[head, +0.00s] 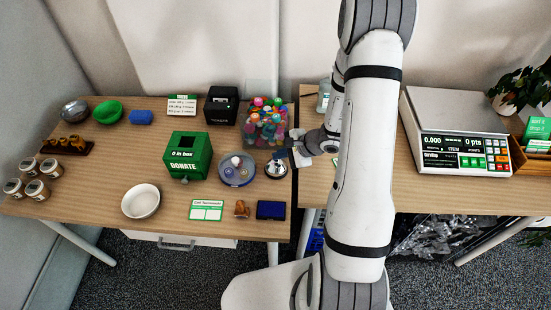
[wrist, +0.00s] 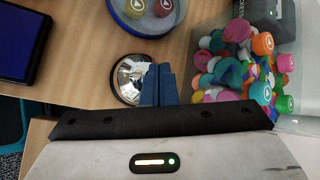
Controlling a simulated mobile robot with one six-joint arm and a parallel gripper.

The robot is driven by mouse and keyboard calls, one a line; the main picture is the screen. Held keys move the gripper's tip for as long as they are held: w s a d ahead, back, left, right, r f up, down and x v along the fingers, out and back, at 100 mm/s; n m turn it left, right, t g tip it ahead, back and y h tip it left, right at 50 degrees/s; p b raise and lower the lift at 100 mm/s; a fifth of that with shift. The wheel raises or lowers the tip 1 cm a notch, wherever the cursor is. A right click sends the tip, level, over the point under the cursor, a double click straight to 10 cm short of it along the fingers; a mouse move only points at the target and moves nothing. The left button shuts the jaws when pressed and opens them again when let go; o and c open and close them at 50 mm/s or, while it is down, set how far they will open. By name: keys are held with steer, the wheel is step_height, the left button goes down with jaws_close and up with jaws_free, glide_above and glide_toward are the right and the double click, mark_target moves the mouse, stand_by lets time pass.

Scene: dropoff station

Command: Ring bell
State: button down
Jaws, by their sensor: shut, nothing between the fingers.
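The bell is a shiny silver dome on a dark base (head: 275,170), near the right end of the left table in the head view. It also shows in the wrist view (wrist: 130,75), where the fingers cover its right side. My gripper (head: 290,152) comes in from the right, just behind and right of the bell. Its blue fingers (wrist: 157,84) are pressed together and empty. I cannot tell whether the fingertips touch the bell.
A round blue tray with caps (head: 238,180) stands left of the bell. A clear box of colourful caps (head: 265,118) stands just behind it. A dark blue device (head: 271,210) lies in front. A white scale (head: 452,125) is on the right table, beyond a gap.

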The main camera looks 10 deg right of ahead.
steer(key=shift+r, duration=0.85)
steer(key=shift+p, duration=0.3)
step_height(320, 180, up, 5)
steer(key=shift+p, duration=1.25)
